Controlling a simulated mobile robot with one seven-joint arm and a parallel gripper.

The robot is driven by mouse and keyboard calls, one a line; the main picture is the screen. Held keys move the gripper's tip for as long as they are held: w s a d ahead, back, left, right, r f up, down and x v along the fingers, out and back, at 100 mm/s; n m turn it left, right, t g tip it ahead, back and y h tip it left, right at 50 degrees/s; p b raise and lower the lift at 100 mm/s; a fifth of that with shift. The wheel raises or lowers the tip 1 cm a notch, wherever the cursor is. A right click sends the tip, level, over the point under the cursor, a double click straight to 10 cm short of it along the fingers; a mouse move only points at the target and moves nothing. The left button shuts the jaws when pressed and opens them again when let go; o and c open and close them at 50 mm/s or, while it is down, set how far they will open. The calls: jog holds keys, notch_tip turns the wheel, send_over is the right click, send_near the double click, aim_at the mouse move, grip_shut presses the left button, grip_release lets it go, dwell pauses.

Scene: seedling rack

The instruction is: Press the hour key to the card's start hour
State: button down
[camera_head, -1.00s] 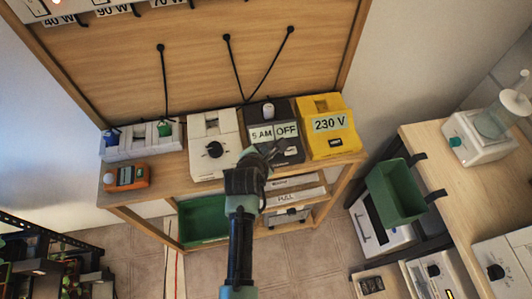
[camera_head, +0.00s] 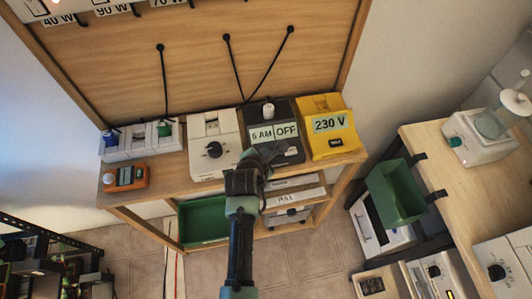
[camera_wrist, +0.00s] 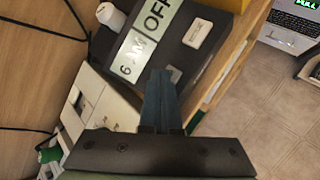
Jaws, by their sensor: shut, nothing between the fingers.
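The dark timer box (camera_head: 287,145) stands on the wooden bench between a white box and a yellow box. Its display (camera_head: 274,132) reads 6 AM and OFF, and the same display (camera_wrist: 137,45) is large in the wrist view. My gripper (camera_head: 274,152) is shut and empty, with its tips at the timer's front face just below the display. In the wrist view the closed fingers (camera_wrist: 160,88) reach to the face below the display. A small pale label or key (camera_wrist: 197,33) shows to their right. The hour key is not clearly visible; my fingers may cover it. I cannot make out the card.
The white box with a black knob (camera_head: 214,147) stands close left of the timer, the yellow 230 V box (camera_head: 326,127) close right. An orange meter (camera_head: 126,177) and a white socket strip (camera_head: 142,143) are farther left. Black cables hang on the back panel.

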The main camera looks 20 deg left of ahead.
jog(key=shift+r+p, duration=0.7)
notch_tip(320, 180, up, 5)
jog(key=p, duration=0.5)
jog(key=shift+r, duration=0.1)
dwell(0.6)
